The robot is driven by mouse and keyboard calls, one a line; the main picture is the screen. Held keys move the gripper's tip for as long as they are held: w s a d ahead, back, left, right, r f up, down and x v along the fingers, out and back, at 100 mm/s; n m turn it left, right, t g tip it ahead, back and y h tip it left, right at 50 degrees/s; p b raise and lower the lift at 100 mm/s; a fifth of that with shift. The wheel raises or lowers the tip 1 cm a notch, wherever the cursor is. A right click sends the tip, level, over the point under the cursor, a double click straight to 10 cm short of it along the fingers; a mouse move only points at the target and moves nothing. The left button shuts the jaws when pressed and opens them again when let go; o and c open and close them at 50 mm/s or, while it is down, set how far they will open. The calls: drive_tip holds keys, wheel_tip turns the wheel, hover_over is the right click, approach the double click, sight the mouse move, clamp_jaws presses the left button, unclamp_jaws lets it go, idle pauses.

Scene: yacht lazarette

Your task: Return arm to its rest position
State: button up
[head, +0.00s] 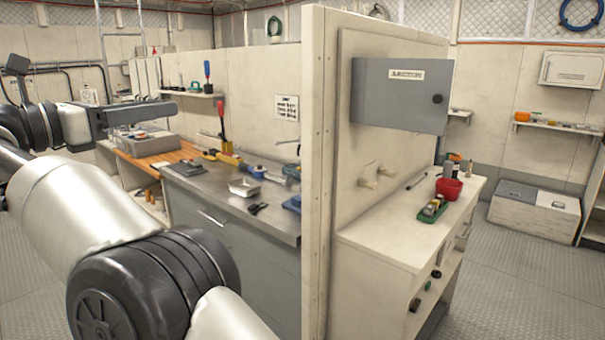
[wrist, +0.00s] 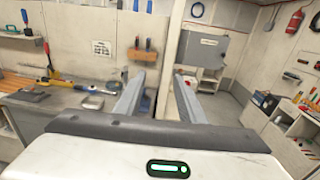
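My arm reaches in from the left of the head view, with its large pale link and black joint in the foreground. My gripper (head: 143,113) is at the upper left of that view, raised in the air in front of the long workbench (head: 268,220). In the wrist view my gripper's two grey fingers (wrist: 158,92) are spread apart with nothing between them. The gripper is open and empty, and it touches nothing that I can see.
A pale partition wall (head: 317,150) stands close ahead. A grey bin (head: 150,145) sits on the bench behind the gripper. Open floor (head: 520,270) lies right.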

drive_tip(key=w+d+r+n+t+y+p, duration=0.25)
drive_tip(key=r+n+y, duration=0.25)
drive_tip(key=r+n, duration=0.4)
drive_tip(key=w+d+r+n+t+y+p, duration=0.1)
drive_tip(key=w+r+n+t+y+p, duration=0.2)
drive_tip(key=r+n, duration=0.5)
drive_tip(key=w+d+r+n+t+y+p, duration=0.15)
drive_tip(key=r+n+t+y+p, duration=0.35)
drive_tip(key=r, duration=0.7)
drive_tip(key=s+d+f+n+g+y+p, duration=0.1)
drive_tip(key=s+d+f+n+g+p, duration=0.1)
drive_tip(key=s+d+f+n+g, duration=0.35)
drive_tip(key=s+d+f+n+g+p, duration=0.1)
drive_tip(key=s+d+f+n+g, duration=0.2)
drive_tip(key=d+f+n, duration=0.5)
drive_tip(key=s+d+f+n+g+y+p, duration=0.1)
drive_tip(key=s+d+f+n+g+p, duration=0.1)
drive_tip(key=s+d+f+n+g, duration=0.4)
drive_tip(key=s+d+f+n+g+h+p, duration=0.2)
drive_tip(key=s+d+f+g+h, duration=0.2)
drive_tip(key=s+d+f, duration=1.1)
wheel_tip(320, 180, down, 3)
drive_tip(key=shift+s+d+f+g+p, duration=0.2)
drive_tip(key=shift+s+d+g+p, duration=0.1)
drive_tip(key=shift+s+d+p, duration=0.15)
